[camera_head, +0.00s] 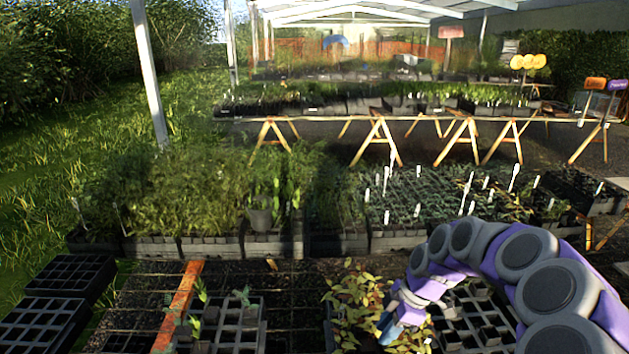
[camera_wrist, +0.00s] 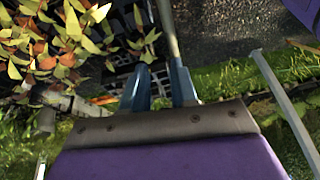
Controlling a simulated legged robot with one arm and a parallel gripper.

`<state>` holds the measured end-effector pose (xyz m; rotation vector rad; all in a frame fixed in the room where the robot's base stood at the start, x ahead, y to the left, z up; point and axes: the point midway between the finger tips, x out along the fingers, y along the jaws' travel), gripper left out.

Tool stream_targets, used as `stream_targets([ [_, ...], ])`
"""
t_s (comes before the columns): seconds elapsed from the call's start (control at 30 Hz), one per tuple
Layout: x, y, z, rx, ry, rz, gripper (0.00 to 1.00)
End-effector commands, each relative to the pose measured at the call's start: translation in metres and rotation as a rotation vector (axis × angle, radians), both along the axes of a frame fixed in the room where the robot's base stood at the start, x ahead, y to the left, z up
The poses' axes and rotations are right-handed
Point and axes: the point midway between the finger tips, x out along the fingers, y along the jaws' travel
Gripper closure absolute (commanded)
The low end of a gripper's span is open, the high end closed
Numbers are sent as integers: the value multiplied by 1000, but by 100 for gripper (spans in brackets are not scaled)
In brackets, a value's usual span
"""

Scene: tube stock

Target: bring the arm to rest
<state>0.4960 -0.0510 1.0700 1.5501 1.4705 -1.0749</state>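My arm (camera_head: 495,255) reaches in from the lower right of the head view, arched, with purple links and dark round joints. My gripper (camera_head: 386,330) points down at the yellow-green leafy plants (camera_head: 360,300) at its left; whether it touches them I cannot tell. In the wrist view my gripper (camera_wrist: 161,88) shows two blue-grey fingers with a gap between them. Nothing is visibly held. Leafy plants (camera_wrist: 60,45) fill the upper left of that view. A thin grey post appears beyond the fingers.
A black cell tray (camera_head: 470,318) lies under my arm. A tray with a few seedlings (camera_head: 235,325) stands left, beside an orange bar (camera_head: 180,305). Empty black trays (camera_head: 65,275) are at far left. Dense potted plants (camera_head: 200,195) and labelled seedlings (camera_head: 430,195) stand behind. Grass lies left.

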Motion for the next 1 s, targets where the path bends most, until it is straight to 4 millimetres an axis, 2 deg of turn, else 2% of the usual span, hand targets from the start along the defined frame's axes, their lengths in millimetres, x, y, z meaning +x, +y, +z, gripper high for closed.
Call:
stream_targets([
  [0.1, -29, 28, 31, -25, 51, -80, 72],
  [0.2, -60, 48, 51, -59, 108, -174, 72],
  [0.4, -126, 70, 77, -155, 217, -408, 72],
  [0.57, -183, 74, 84, -249, 291, -643, 72],
  [0.8, -264, 63, 82, -373, 367, -1066, 72],
  [1.0, -310, 53, 75, -427, 407, -1346, 72],
])
